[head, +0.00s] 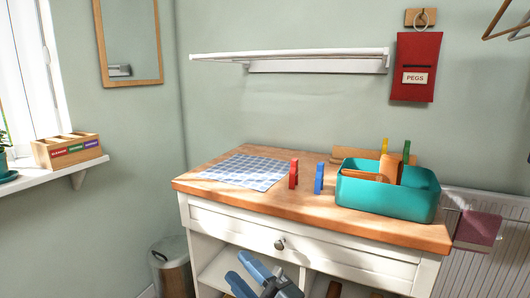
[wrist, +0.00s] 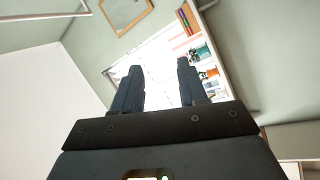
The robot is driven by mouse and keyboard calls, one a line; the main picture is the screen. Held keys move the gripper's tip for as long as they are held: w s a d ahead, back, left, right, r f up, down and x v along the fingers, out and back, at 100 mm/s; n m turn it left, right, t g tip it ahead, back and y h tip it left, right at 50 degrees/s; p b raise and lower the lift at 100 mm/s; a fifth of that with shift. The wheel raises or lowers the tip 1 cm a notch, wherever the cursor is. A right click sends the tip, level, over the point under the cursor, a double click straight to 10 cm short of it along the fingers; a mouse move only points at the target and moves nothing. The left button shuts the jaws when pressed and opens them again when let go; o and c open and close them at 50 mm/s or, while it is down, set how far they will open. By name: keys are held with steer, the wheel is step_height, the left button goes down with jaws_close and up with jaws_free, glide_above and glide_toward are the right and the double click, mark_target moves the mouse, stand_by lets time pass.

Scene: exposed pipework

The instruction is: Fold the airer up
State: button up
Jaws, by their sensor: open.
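The white airer (head: 290,55) is mounted on the green wall above the worktop. Its frame stands out from the wall, roughly level and seen almost edge-on, with the white wall plate (head: 315,66) below and behind it. In the wrist view a white rail that looks like part of the airer (wrist: 45,17) crosses the top left corner. My gripper (wrist: 158,75) is open, its two dark fingers apart with nothing between them. It is well apart from the airer.
A wooden-topped cabinet (head: 400,228) stands below, with a checked cloth (head: 245,171), red peg (head: 293,174), blue peg (head: 319,178) and teal tub (head: 385,198). A red peg bag (head: 416,68) hangs right of the airer. The wall between airer and worktop is clear.

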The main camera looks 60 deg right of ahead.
steer(key=w+d+r+n+t+h, duration=0.1)
steer(key=w+d+r+n+h, duration=0.1)
steer(key=w+d+r+h, duration=0.45)
steer(key=w+d+r+n+h, duration=0.15)
steer(key=w+d+r, duration=0.25)
steer(key=d+r, duration=0.65)
steer(key=w+d+r+g+h, duration=0.1)
steer(key=d+r+h, duration=0.2)
steer(key=d+r, duration=0.5)
steer(key=w+d+r+n+g+h+p, duration=0.1)
steer(key=d+r+h, duration=0.3)
steer(key=r, duration=1.2)
steer(key=d, duration=0.4)
steer(key=shift+w+d+r+g, duration=0.2)
steer(key=shift+d+r+g, duration=0.1)
steer(key=shift+d+g, duration=0.1)
jaws_close()
